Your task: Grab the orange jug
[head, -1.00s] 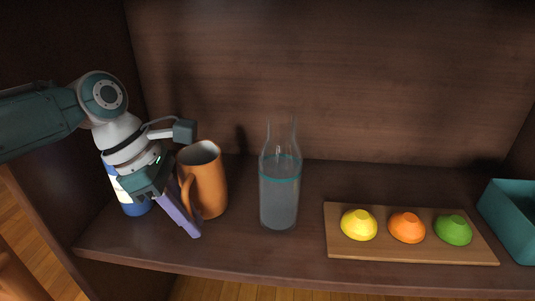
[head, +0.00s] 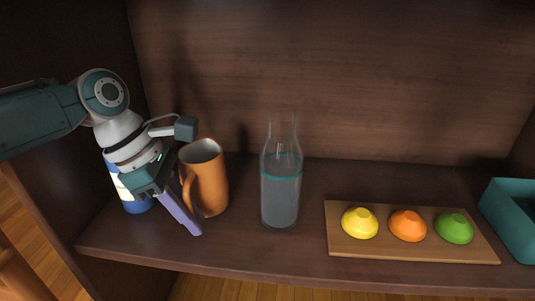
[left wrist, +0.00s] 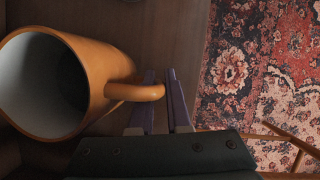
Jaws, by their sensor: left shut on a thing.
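The orange jug (head: 209,182) stands upright on the shelf, left of the glass bottle. Its handle points toward my left gripper (head: 192,222), which is tilted down at the jug's left front side. In the left wrist view the jug (left wrist: 88,75) lies on its side in the picture, with its pale inside showing. Its handle reaches between the purple fingers of my left gripper (left wrist: 162,78), and they are shut on it. The gripper body hides part of the handle in the head view. My right gripper is not in view.
A blue-and-white bottle (head: 136,205) stands close behind my left gripper. A clear glass bottle (head: 281,195) stands right of the jug. A wooden board (head: 400,254) holds yellow, orange and green bowls. A teal box (head: 512,218) is at far right. The shelf wall is left.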

